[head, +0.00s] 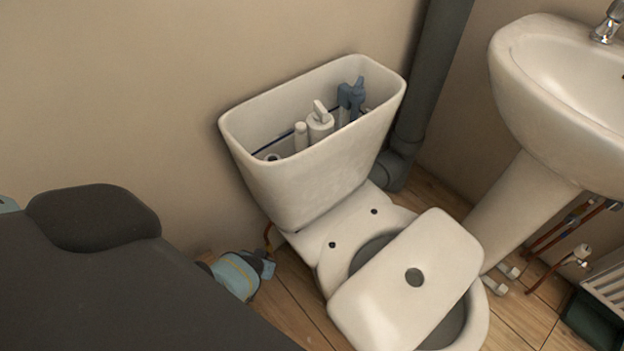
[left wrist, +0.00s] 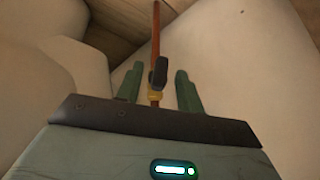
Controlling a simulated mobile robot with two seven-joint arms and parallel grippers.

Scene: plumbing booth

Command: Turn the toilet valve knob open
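The toilet valve has a dark knob (left wrist: 160,73) on a brass body (left wrist: 155,95), at the lower end of a copper pipe (left wrist: 155,35) in the left wrist view. My left gripper (left wrist: 159,70) is open. Its two green fingers stand on either side of the knob, with a visible gap on each side. Whether the knob lies fully between the fingertips in depth, I cannot tell. In the head view, my left gripper's teal body (head: 238,274) is low beside the toilet (head: 310,190); the knob cannot be made out there. My right gripper is not in view.
The toilet's cistern is open, and a white lid (head: 405,295) rests across the bowl. A grey waste pipe (head: 425,80) and a sink (head: 565,90) stand to the right. The wall is close behind the toilet. Wooden floor (head: 285,305) shows beside the bowl.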

